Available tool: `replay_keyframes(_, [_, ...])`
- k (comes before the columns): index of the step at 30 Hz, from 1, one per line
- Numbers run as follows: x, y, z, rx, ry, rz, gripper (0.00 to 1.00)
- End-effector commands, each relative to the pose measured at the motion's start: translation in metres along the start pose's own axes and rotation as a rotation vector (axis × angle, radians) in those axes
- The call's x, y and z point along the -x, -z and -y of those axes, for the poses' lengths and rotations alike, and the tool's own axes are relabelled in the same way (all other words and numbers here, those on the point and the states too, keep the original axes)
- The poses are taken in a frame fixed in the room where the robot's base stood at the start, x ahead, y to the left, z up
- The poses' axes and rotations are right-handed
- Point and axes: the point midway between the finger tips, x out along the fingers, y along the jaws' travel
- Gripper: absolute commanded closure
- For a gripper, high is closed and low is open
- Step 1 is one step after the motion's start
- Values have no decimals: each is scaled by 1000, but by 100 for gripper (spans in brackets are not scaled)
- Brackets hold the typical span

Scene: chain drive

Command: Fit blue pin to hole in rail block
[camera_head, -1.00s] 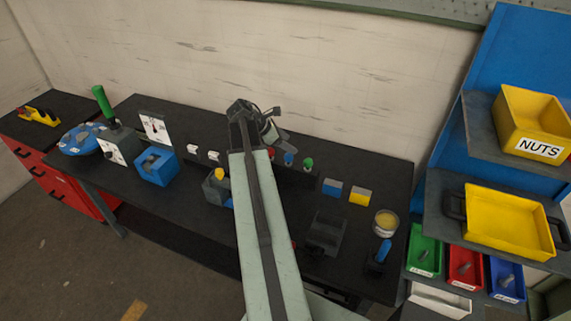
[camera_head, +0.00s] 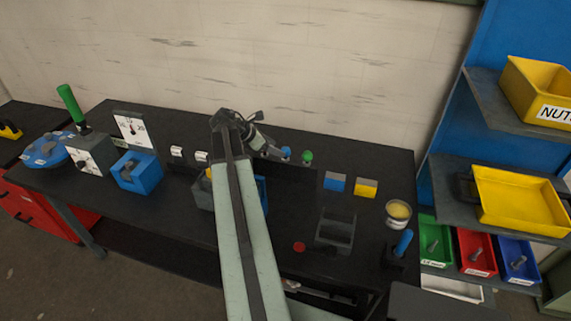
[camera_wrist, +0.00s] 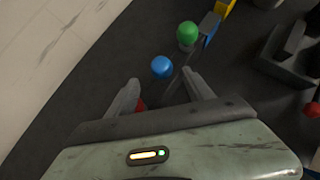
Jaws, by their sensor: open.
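The blue pin shows as a round blue head (camera_wrist: 162,67) in the wrist view, just ahead of my fingertips. It also shows in the head view (camera_head: 286,152), beside my gripper. My gripper (camera_wrist: 160,82) is open, with one finger on either side of the line toward the blue head and nothing held. A green pin (camera_wrist: 187,32) stands beyond it. A red head (camera_wrist: 140,104) shows partly behind the left finger. A low dark raised part (camera_head: 295,178) lies near the pins; I cannot tell whether it is the rail block. No hole is clearly visible.
Blue (camera_head: 334,181) and yellow (camera_head: 366,188) blocks stand right of the pins. A dark open fixture (camera_head: 335,232), a round cup (camera_head: 398,213) and a blue-handled tool (camera_head: 402,243) are farther right. My arm covers part of the bench.

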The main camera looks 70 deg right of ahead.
Motion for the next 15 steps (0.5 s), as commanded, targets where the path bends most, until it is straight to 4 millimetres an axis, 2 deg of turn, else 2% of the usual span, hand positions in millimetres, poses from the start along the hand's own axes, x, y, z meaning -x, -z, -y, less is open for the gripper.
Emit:
replay_keyframes(1, [-8, 1, 1, -3, 3, 0, 39])
replay_keyframes(5, [-13, -3, 2, -6, 6, 0, 39])
replay_keyframes(12, [-55, -3, 5, -9, 8, 0, 39])
replay_keyframes(15, [-64, -6, 5, -8, 8, 0, 39])
